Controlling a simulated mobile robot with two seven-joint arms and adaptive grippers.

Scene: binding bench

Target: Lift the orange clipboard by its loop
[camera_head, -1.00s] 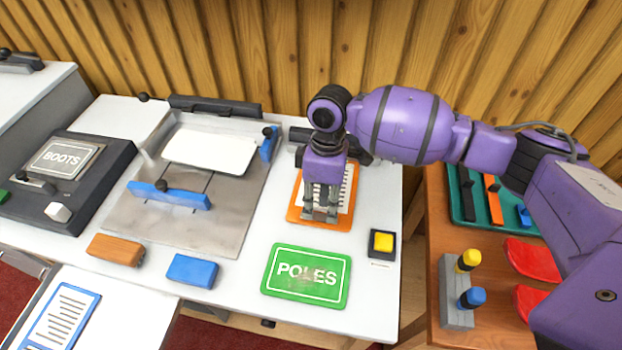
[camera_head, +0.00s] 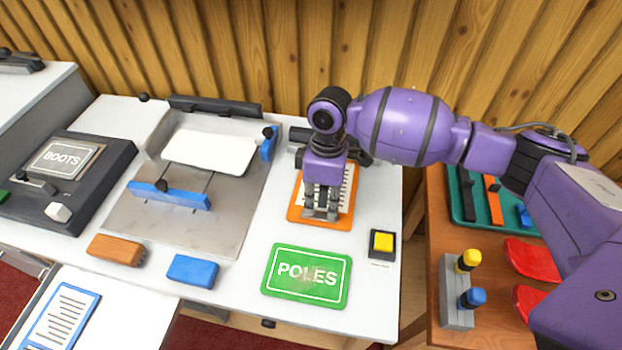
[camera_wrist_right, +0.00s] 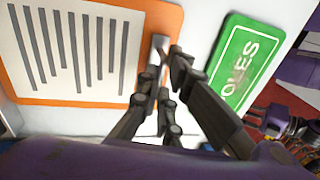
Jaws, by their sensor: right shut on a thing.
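The orange clipboard (camera_head: 297,212) with a striped white sheet lies on the white bench below my right arm. In the right wrist view the clipboard (camera_wrist_right: 155,16) fills the upper left, and its small grey loop (camera_wrist_right: 158,44) stands at the edge nearest the fingers. My right gripper (camera_head: 320,213) points down over the clipboard's front part. In the wrist view its fingers (camera_wrist_right: 164,84) are shut on the loop, though they partly hide it. The clipboard looks flat on the bench.
A green POLES board (camera_head: 307,277) lies in front of the clipboard. A yellow button on a dark base (camera_head: 383,243) is to the right. A metal tray with blue clamps (camera_head: 225,220) stands left. A wooden side table (camera_head: 428,200) is beyond a gap at right.

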